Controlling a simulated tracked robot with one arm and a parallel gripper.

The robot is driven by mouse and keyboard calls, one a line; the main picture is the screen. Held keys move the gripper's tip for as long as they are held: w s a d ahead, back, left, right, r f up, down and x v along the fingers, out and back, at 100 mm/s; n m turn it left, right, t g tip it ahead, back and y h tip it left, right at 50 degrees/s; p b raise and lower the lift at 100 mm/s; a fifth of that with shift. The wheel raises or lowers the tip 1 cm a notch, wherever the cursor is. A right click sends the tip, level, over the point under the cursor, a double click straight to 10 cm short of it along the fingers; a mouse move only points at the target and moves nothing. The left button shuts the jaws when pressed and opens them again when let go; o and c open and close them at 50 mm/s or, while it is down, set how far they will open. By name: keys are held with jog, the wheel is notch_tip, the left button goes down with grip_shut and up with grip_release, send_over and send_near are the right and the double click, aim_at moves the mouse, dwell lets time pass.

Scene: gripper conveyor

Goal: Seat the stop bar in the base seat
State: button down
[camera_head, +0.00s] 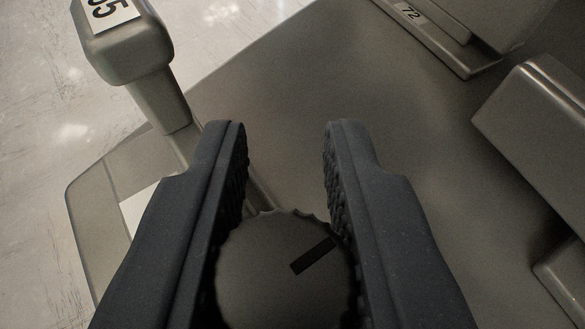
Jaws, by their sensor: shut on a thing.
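My gripper (287,145) has two dark fingers with ribbed inner faces. They are shut on a round grey knob (265,275) with a scalloped edge and a black bar mark on its face. The knob sits low between the fingers, behind the tips, and its lower part is cut off by the picture edge. I cannot tell whether this knob is part of the stop bar. No base seat can be made out for certain; the fingers and knob hide what lies beneath.
A grey post with a block-shaped head (128,45), labelled with digits ending in 5, stands upper left near the left finger. A grey part labelled 72 (440,30) is at upper right. A blocky housing (540,125) is at right. The grey surface (290,80) ahead is clear.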

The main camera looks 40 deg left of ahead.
jog(key=shift+f, duration=0.5)
dwell(0.3)
jog(key=c, duration=1.2)
grip_release()
